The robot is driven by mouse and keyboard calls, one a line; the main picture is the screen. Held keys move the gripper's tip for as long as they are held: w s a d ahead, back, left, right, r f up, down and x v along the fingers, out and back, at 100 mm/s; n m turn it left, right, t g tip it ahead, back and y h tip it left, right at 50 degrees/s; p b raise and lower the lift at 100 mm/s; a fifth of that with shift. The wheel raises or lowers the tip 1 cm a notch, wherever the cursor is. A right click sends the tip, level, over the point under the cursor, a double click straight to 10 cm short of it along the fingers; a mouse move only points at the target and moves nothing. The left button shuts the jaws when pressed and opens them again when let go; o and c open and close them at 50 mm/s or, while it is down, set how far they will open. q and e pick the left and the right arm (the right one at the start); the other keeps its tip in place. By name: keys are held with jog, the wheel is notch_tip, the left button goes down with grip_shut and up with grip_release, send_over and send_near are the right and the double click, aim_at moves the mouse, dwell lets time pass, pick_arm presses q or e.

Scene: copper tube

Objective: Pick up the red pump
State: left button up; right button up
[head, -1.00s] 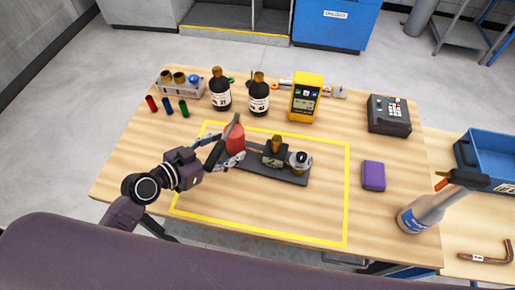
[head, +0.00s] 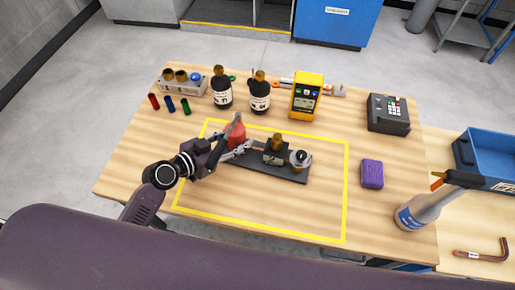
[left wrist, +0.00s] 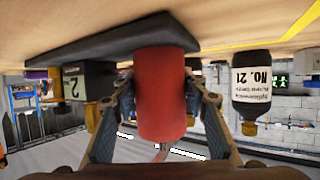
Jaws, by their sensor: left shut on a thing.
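The red pump (head: 238,134) is a red cylinder at the left end of a dark base plate (head: 285,174), inside the yellow outline on the table. My left gripper (head: 240,137) comes in from the left with a finger on each side of it. In the left wrist view, which is upside down, the red pump (left wrist: 161,95) fills the space between the fingers of my left gripper (left wrist: 160,88), shut on it. Its end appears to meet the dark plate (left wrist: 100,42); I cannot tell whether it is slightly clear. My right gripper is not in view.
On the plate beside the pump stand a brass-topped block (head: 275,150) and a round metal part (head: 299,158). Bottles (head: 221,90), a yellow meter (head: 306,95) and a tray (head: 182,84) stand behind. A purple sponge (head: 372,174) lies right.

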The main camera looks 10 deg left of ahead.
pick_arm(q)
grip_shut()
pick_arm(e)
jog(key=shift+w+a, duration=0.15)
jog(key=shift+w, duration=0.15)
pick_arm(q)
jog(key=shift+w+r, duration=0.2)
jog(key=shift+r, duration=0.2)
jog(key=shift+w, duration=0.1)
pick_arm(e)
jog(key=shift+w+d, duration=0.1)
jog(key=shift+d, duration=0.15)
